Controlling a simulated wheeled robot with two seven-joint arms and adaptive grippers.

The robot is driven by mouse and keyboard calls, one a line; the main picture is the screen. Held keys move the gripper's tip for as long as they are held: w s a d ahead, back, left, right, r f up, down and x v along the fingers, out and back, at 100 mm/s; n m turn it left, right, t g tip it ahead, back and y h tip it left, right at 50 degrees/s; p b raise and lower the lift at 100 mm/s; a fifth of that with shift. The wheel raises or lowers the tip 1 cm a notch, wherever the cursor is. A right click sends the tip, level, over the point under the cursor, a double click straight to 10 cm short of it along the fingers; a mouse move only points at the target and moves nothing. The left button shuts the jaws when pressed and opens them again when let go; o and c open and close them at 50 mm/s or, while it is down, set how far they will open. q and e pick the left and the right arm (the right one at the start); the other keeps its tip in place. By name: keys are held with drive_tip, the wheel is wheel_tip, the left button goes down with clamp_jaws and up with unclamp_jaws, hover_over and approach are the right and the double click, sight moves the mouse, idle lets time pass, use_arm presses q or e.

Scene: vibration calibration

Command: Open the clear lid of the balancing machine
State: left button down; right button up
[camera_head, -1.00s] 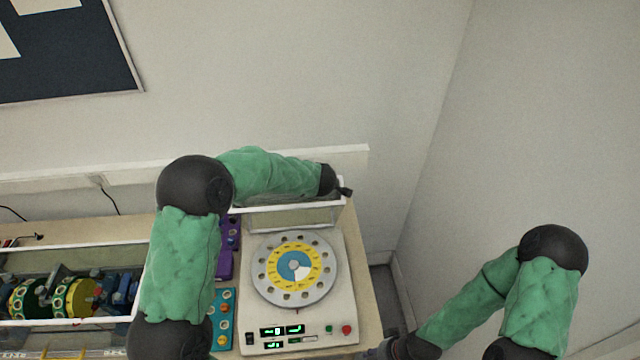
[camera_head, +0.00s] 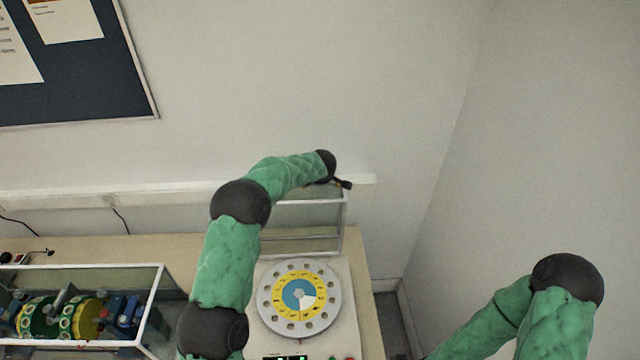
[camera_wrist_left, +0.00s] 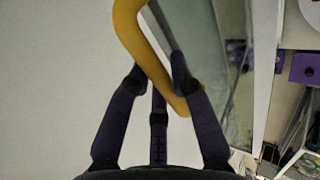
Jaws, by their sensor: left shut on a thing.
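The balancing machine (camera_head: 346,310) stands on the bench with a round disc (camera_head: 299,300) on top, grey with a yellow and blue centre. Its clear lid (camera_head: 305,218), a white-edged panel, stands raised at the back of the machine. In the left wrist view the lid (camera_wrist_left: 228,75) is beside the fingers. My left gripper (camera_head: 343,184) is at the lid's upper right corner. In the wrist view my left gripper (camera_wrist_left: 158,85) is shut on a yellow curved handle (camera_wrist_left: 150,50). My right gripper is outside the frame, below the bottom edge.
A clear-walled case (camera_head: 155,290) with green and yellow rotor parts stands at the left of the bench. A wall (camera_head: 300,80) with a white rail (camera_head: 150,195) is behind the lid. A purple thing (camera_wrist_left: 306,67) shows in the wrist view.

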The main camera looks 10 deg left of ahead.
use_arm(q)
drive_tip(key=shift+w+a+f, duration=0.2)
drive_tip(key=shift+w, duration=0.45)
drive_tip(key=c, duration=1.1)
unclamp_jaws()
drive_tip(key=shift+s+d+r, duration=0.1)
drive_tip(key=shift+s+r, duration=0.15)
drive_tip(key=shift+r, duration=0.25)
drive_tip(key=v, duration=1.1)
drive_tip(key=shift+f, duration=0.1)
drive_tip(key=shift+f, duration=0.1)
